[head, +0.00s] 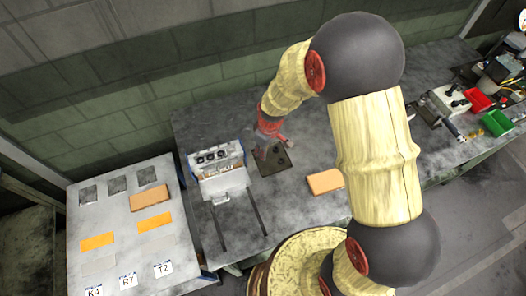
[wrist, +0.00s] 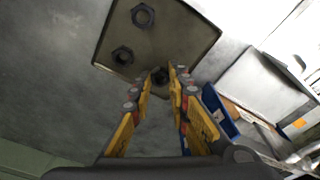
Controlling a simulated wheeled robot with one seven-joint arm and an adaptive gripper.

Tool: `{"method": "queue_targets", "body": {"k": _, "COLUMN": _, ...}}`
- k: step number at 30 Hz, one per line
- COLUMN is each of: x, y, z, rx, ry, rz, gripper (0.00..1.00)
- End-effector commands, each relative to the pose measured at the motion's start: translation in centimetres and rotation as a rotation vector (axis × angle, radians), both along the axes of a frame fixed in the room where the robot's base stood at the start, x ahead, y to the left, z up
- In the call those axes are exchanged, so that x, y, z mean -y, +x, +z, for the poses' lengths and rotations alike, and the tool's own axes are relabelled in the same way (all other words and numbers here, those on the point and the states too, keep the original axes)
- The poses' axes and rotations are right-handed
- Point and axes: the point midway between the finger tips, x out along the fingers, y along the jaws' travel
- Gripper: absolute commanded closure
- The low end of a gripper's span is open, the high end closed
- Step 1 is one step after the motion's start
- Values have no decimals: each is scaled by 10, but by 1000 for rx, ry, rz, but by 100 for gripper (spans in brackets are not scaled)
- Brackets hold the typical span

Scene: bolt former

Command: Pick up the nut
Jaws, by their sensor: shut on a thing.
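A dark hex nut (wrist: 159,75) sits between my fingertips, at the near edge of the dark plate in the wrist view. My gripper (wrist: 161,80) is shut on it; the fingers partly cover the nut. Whether it still touches the plate I cannot tell. Two other dark nuts, one at the top (wrist: 143,15) and one to the left (wrist: 122,56), lie on the dark plate (wrist: 185,35). In the head view my gripper (head: 268,136) is over the far side of the dark plate (head: 276,168), and the held nut cannot be made out.
A white fixture (head: 222,184) with round parts stands left of the plate. A tan block (head: 325,181) lies to its right. A lower panel (head: 115,225) with labels and orange pads is at the left. Red (head: 477,99) and green (head: 468,123) bins stand at the far right.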

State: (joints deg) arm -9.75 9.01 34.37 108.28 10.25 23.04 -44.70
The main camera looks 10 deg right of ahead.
Motion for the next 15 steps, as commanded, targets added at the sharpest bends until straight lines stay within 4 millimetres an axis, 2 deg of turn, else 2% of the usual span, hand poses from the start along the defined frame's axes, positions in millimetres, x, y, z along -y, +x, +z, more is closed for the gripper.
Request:
{"method": "queue_targets", "body": {"k": 8, "x": 0, "y": 1, "z": 32, "rx": 4, "ry": 1, "rz": 2, "gripper": 100}}
{"method": "queue_targets", "body": {"k": 15, "x": 6, "y": -32, "z": 71, "rx": 4, "ry": 1, "rz": 0, "gripper": 100}}
